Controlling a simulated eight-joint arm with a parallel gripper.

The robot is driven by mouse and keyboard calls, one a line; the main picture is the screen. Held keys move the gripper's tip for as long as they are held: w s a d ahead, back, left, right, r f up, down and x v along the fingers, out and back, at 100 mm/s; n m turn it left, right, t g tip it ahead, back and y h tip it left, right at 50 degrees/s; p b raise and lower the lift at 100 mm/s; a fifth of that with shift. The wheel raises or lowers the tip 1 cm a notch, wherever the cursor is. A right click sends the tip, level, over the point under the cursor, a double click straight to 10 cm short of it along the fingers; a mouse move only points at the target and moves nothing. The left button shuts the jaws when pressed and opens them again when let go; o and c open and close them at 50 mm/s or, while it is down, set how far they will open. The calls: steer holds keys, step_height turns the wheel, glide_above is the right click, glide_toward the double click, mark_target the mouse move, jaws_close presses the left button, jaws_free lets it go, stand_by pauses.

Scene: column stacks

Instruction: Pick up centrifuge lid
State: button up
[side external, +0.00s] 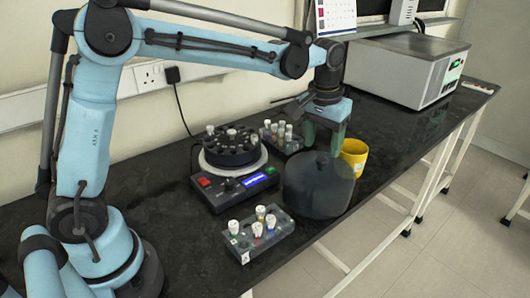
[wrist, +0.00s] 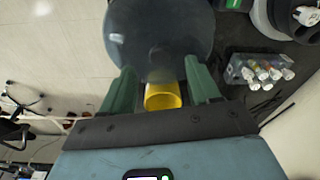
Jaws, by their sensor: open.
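The centrifuge lid (side external: 319,186) is a dark, see-through dome with a small knob on top, standing on the black bench right of the centrifuge. It also shows at the top of the wrist view (wrist: 160,40). My gripper (side external: 324,138) is above the lid, near its knob, with green fingers pointing down. In the wrist view the two fingers (wrist: 163,85) are spread apart, with the lid's knob region between and beyond them. The gripper is open and holds nothing. The centrifuge (side external: 231,152) is uncovered and shows its black rotor with vials.
A yellow cup (side external: 354,156) stands close behind the lid and shows between the fingers in the wrist view (wrist: 162,96). A rack with white-capped tubes (side external: 258,234) is at the front; another tube rack (side external: 281,136) is behind. A grey machine (side external: 408,70) stands at the far right.

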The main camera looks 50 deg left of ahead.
mark_target(322, 159)
steer(key=shift+w+f, duration=0.15)
steer(key=shift+f, duration=0.8)
steer(key=shift+w+f, duration=0.1)
steer(key=shift+f, duration=0.8)
steer(key=shift+c, duration=0.4)
jaws_close()
